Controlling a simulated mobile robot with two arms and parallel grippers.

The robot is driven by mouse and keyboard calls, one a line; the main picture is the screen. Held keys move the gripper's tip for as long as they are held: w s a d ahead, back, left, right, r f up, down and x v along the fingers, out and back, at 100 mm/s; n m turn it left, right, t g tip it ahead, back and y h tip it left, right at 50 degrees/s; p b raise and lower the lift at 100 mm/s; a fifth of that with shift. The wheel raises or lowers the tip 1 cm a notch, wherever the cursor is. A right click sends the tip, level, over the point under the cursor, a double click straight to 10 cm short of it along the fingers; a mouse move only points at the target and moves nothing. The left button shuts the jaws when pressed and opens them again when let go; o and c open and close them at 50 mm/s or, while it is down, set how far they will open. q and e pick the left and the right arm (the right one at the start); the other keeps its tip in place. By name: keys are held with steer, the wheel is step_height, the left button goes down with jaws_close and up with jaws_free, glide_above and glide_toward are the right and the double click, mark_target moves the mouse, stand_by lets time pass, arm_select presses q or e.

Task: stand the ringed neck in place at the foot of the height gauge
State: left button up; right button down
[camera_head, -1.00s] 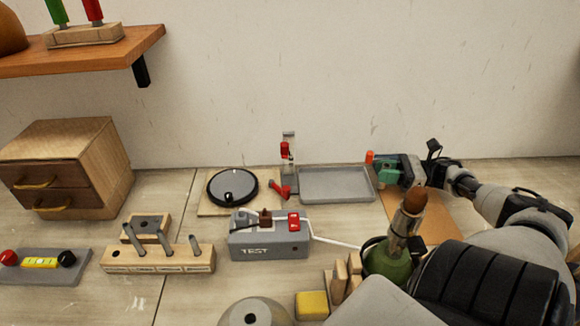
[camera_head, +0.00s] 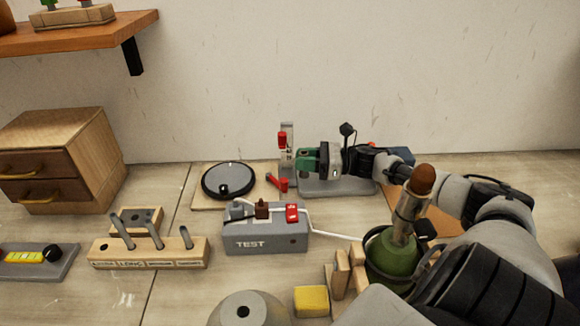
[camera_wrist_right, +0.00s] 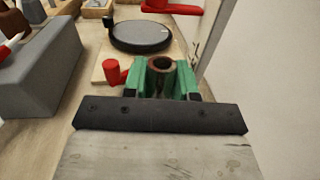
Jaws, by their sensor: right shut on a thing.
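My right gripper (camera_head: 306,160) has green fingers and is shut on a short brown tube, the neck (camera_wrist_right: 160,76). In the right wrist view its open round end faces up between the fingers, and its lower part and any ring are hidden. In the head view the fingers largely hide the neck. The height gauge (camera_head: 287,132) is a grey upright with a red slider, at the back by the wall. The gripper is close to its right side in the head view; I cannot tell whether the neck touches the gauge or its base. My left gripper is not in view.
A red lever (camera_head: 277,182) lies at the gauge's foot. A black round disc (camera_head: 229,180) is to its left, and a grey tray (camera_head: 340,187) lies under my right arm. The TEST box (camera_head: 265,235) with a white cable and a green bottle (camera_head: 392,262) stand nearer.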

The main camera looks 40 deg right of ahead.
steer(key=shift+w+a+r, duration=0.15)
steer(key=shift+w+a, duration=0.2)
steer(key=shift+a, duration=0.05)
steer(key=shift+x, duration=1.05)
steer(key=shift+w+a+f+b, duration=0.45)
steer(key=shift+w+a+f, duration=0.2)
steer(key=shift+f, duration=0.2)
steer(key=shift+a, duration=0.1)
steer(key=shift+s, duration=0.1)
steer(key=c, duration=1.3)
jaws_free()
steer(key=shift+f, duration=0.1)
steer(key=o, duration=0.4)
steer(key=shift+s+d, duration=0.25)
steer(key=shift+d, duration=0.2)
